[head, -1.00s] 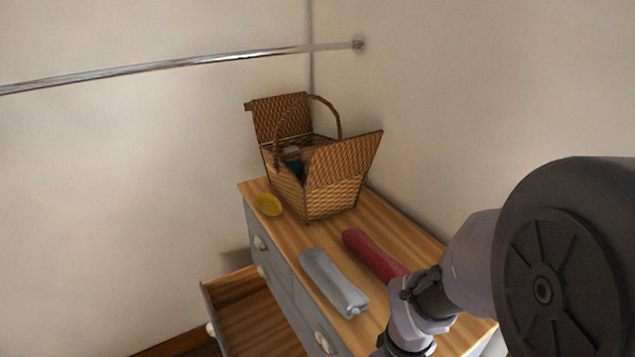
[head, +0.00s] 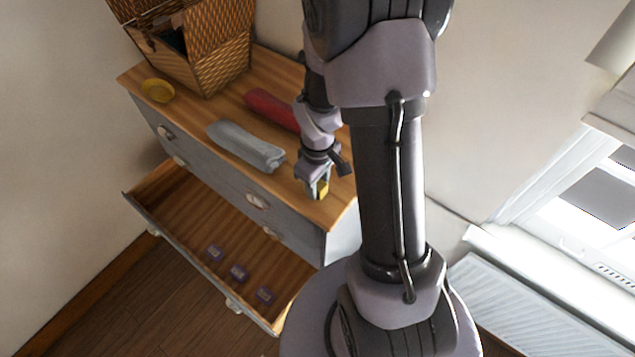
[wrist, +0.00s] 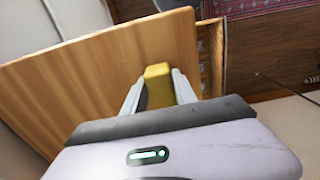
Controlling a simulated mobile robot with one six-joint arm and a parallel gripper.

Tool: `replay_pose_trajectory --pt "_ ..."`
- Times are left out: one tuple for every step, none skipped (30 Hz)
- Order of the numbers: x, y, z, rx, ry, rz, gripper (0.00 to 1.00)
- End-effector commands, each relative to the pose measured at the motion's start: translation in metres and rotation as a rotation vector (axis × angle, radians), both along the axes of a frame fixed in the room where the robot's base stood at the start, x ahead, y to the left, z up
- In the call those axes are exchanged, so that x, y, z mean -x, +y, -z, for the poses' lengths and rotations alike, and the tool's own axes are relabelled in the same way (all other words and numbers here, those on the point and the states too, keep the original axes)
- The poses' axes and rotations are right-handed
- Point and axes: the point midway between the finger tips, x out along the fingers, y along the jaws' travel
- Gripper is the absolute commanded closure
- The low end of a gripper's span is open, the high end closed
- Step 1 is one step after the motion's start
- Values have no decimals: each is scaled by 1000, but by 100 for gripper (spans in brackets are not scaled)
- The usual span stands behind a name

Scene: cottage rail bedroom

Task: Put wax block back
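My gripper (head: 319,190) is above the near right end of the wooden dresser top (head: 290,90), pointing down. Its fingers are closed on a small yellow block (head: 323,191), which looks like the wax block. In the wrist view the block (wrist: 158,84) sits between the two pale fingers, with the wood top behind it and the dresser's edge just to its right. Contact with the wood is hard to judge. The lower drawer (head: 180,213) stands open.
A grey rolled cloth (head: 245,146) and a red one (head: 272,110) lie on the dresser left of my gripper. A yellow round dish (head: 158,91) and an open wicker basket (head: 205,50) stand farther left. A radiator (head: 540,300) and window are at right.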

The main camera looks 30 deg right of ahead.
Motion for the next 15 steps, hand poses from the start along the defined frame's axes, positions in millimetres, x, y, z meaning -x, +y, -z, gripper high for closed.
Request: replay_pose_trajectory --pt "0 0 0 0 0 0 56" --pt "0 0 0 0 0 0 50" --pt "0 0 0 0 0 0 46" --pt "0 0 -1 0 0 0 46" --pt "0 0 -1 0 0 0 46" --pt "0 0 -1 0 0 0 46" --pt "0 0 -1 0 0 0 46" --pt "0 0 -1 0 0 0 46" --pt "0 0 -1 0 0 0 46" --pt "0 0 -1 0 0 0 46" --pt "0 0 -1 0 0 0 46" --pt "0 0 -3 0 0 0 46" --pt "0 0 -5 0 0 0 46" --pt "0 0 -8 1 -1 0 46" --pt "-1 0 -13 2 -4 -1 46"
